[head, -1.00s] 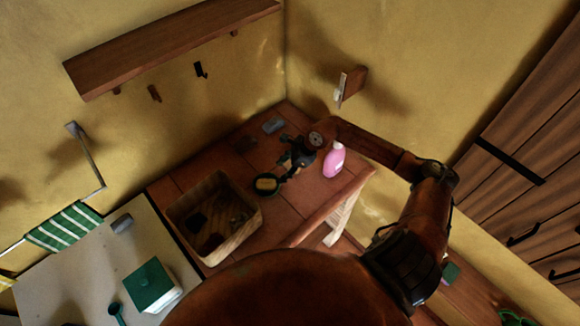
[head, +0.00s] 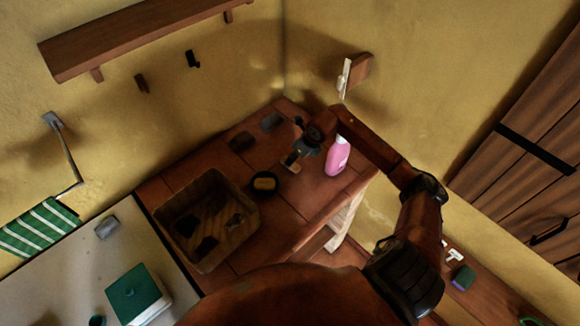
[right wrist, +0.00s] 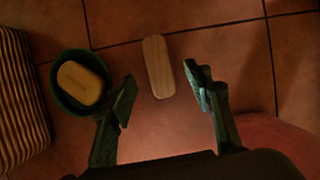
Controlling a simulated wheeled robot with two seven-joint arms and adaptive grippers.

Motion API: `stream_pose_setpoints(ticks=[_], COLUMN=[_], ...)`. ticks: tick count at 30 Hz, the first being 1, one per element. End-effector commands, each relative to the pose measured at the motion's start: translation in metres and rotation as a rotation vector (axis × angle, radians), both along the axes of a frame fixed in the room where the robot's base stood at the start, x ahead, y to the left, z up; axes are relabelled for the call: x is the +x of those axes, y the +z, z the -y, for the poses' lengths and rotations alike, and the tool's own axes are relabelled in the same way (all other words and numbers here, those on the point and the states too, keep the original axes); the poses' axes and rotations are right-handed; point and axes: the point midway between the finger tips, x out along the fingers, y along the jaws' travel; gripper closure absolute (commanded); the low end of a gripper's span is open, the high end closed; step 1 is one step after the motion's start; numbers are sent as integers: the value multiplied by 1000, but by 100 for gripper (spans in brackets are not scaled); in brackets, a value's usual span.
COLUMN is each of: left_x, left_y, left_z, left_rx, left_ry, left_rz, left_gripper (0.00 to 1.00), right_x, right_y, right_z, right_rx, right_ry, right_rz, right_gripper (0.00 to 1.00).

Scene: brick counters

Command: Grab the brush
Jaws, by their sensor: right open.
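A pale wooden oblong block (right wrist: 158,66), which looks like the brush, lies on the tiled counter in the right wrist view. In the head view it is a small light piece (head: 291,162) at the gripper's tip. My right gripper (right wrist: 165,97) is open and empty. Its two dark green fingers stand to the left and right of the brush's near end, with a gap on each side. In the head view the right gripper (head: 298,154) is over the counter, left of the pink bottle. My left gripper is not in view.
A dark round dish (right wrist: 57,98) with a tan bar in it sits left of the brush. A wicker basket (head: 244,226) is further left. A pink bottle (head: 337,158) stands right of the gripper. Grey and dark blocks (head: 271,122) lie near the wall.

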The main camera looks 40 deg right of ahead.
Motion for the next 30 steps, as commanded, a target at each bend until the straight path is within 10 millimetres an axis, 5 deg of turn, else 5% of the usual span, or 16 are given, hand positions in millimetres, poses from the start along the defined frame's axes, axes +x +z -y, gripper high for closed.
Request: stream_pose_setpoints(ticks=[12,22,30], left_x=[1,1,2], left_y=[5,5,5], left_z=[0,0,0], left_rx=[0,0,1], left_ry=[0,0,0], left_rz=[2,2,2], left_gripper=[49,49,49], right_x=[22,25,24], right_y=[-48,-55,-55], right_z=[-7,-7,-7], right_rx=[3,-1,0], right_ry=[1,3,3], right_rz=[-1,0,0], right_gripper=[54,54,72])
